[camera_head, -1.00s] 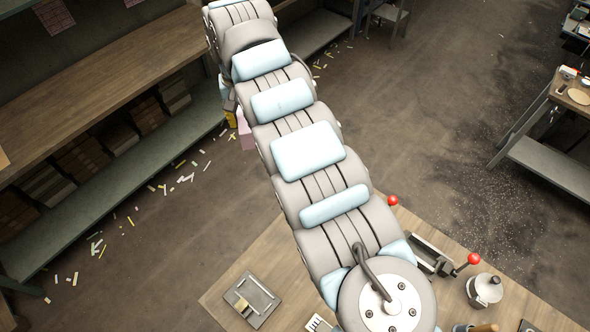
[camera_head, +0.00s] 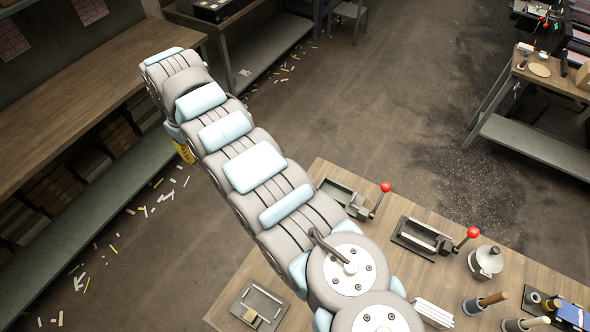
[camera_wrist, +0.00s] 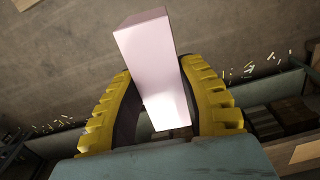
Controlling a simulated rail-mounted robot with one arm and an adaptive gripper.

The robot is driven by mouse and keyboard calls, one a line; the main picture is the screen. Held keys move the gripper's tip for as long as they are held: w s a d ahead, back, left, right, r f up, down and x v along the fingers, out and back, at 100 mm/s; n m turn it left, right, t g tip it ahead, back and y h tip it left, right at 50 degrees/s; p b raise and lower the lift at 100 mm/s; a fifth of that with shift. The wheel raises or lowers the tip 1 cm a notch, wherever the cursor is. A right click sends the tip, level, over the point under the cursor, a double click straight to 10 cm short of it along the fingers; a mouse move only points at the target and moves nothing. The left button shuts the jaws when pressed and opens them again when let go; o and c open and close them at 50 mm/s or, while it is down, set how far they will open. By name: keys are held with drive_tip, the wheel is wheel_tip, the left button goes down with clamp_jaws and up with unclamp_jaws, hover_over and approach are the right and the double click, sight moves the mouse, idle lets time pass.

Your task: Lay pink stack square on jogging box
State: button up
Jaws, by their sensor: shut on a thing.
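The pink stack is a pale pink, long, square-edged block (camera_wrist: 152,50), seen in the wrist view. My gripper (camera_wrist: 157,75) has its two yellow ribbed fingers shut on it, one on each side. The block is held in the air, slanting in the picture, with floor behind it. In the head view only a bit of my yellow gripper (camera_head: 184,152) shows past the end of my arm, and the stack is hidden. A shallow grey tray (camera_head: 262,302) with a small tan block lies at the wooden bench's front left; I cannot tell whether it is the jogging box.
The wooden bench (camera_head: 232,274) also holds two grey devices with red-knobbed levers (camera_head: 428,240), a metal pot (camera_head: 486,262), a white stack (camera_head: 433,312) and handled tools. Long shelving (camera_head: 85,90) stands at left, near my gripper. The floor between is open, with scattered paper scraps.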

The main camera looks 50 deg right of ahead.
drive_tip(key=s+d+f+b, duration=0.1)
drive_tip(key=s+d+f, duration=0.45)
drive_tip(key=d, duration=0.45)
drive_tip(key=s+d+f+b, duration=0.2)
drive_tip(key=s+d+f, duration=0.4)
drive_tip(key=d, duration=0.4)
drive_tip(key=s+d+f+b, duration=0.2)
drive_tip(key=s+d+f, duration=0.3)
drive_tip(key=s, duration=0.3)
drive_tip(key=s+d+f+n+b, duration=0.1)
drive_tip(key=s+d+f+b, duration=0.1)
drive_tip(key=s+d+f, duration=0.4)
drive_tip(key=shift+s+f+b, duration=0.4)
drive_tip(key=shift+s+f, duration=0.05)
drive_tip(key=shift+s, duration=0.55)
drive_tip(key=shift+f, duration=2.55)
idle(1.1)
